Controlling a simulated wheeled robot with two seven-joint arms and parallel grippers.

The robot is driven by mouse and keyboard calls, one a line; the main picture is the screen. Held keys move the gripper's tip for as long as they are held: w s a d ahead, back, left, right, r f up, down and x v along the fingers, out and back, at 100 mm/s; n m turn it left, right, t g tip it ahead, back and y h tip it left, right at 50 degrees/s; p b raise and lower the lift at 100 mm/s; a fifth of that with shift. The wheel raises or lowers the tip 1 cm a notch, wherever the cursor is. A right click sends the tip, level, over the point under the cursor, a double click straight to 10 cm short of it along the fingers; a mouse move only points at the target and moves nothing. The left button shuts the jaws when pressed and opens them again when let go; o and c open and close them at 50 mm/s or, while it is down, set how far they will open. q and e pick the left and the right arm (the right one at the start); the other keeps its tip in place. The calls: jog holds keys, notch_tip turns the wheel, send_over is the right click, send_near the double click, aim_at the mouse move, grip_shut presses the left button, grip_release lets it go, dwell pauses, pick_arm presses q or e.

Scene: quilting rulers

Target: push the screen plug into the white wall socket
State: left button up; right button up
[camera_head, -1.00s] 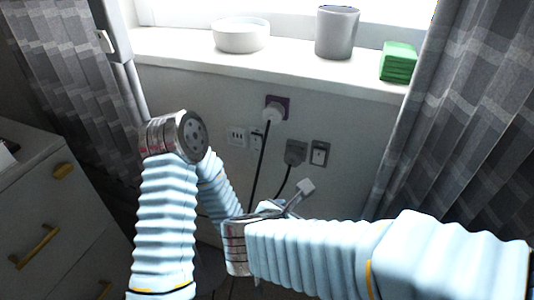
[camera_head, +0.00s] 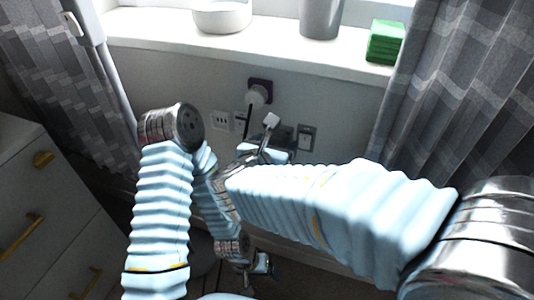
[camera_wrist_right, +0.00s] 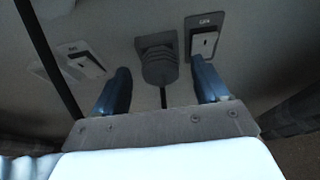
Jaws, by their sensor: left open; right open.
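A dark grey plug (camera_wrist_right: 160,66) sits at a dark wall plate with its cable hanging down. I cannot read which plug is the screen's. My right gripper (camera_wrist_right: 160,74) is open, its blue fingers on either side of this plug, apart from it in the picture. In the head view my right gripper (camera_head: 266,150) hides the plug. White wall sockets (camera_head: 221,121) (camera_head: 240,122) lie to the left; one also shows in the right wrist view (camera_wrist_right: 87,64). My left gripper (camera_head: 264,265) is open and empty, low down.
A dark-framed white wall plate (camera_head: 306,138) is right of my right gripper; it shows in the wrist view (camera_wrist_right: 204,43). A black cable (camera_wrist_right: 48,58) runs down at the left. The sill (camera_head: 170,48) holds a white bowl (camera_head: 221,17), grey pot (camera_head: 320,17) and green block (camera_head: 385,42).

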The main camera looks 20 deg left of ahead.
jog(key=shift+x, duration=0.8)
jog(key=c, duration=1.3)
jog(key=shift+o, duration=0.2)
jog(key=shift+s, duration=0.1)
jog(key=shift+s, duration=0.1)
jog(key=shift+s, duration=1.2)
